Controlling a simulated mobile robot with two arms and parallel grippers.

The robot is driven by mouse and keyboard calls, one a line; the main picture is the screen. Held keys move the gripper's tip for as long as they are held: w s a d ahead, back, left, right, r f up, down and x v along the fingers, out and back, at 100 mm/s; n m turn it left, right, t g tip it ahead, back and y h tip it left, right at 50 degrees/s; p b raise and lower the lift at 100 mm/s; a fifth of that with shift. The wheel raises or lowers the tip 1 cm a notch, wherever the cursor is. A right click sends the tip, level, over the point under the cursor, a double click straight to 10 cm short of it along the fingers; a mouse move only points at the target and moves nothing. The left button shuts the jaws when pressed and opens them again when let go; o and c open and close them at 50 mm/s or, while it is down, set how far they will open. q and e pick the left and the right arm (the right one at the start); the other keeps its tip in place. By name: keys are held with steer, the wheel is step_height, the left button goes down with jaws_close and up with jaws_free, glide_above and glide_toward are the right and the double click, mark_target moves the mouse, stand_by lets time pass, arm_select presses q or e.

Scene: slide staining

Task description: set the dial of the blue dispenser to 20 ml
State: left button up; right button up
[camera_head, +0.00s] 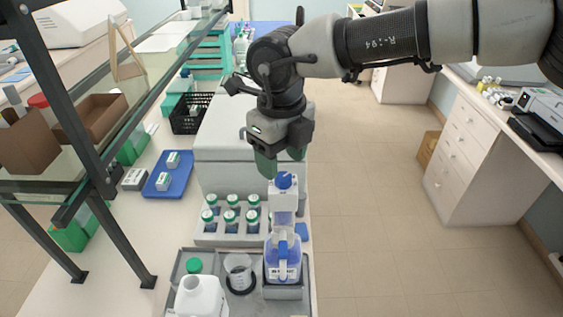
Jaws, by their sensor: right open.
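The blue dispenser (283,240) stands upright at the right edge of the bench, in a grey holder on the grey tray. Its blue top (284,181) faces up, and any dial marks are too small to read. My right gripper (279,165) points down just above the dispenser's top, with its green-tipped fingers apart. It looks empty, and I cannot tell whether a finger touches the top. My left gripper is not in view.
A grey tray (250,305) holds a beaker (238,270) and a white bottle (201,297) left of the dispenser. Several green-capped jars (231,215) stand in a rack behind. A dark-framed shelf (92,140) rises at left. Open floor (380,230) lies right.

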mark_target(282, 175)
steer(key=f, duration=0.1)
steer(key=f+p, duration=0.1)
steer(key=f, duration=0.1)
steer(key=shift+w+f, duration=0.15)
steer(key=shift+w, duration=0.25)
steer(key=shift+s+f, duration=0.15)
steer(key=shift+s, duration=0.1)
steer(key=shift+c, duration=1)
steer(key=c, duration=0.7)
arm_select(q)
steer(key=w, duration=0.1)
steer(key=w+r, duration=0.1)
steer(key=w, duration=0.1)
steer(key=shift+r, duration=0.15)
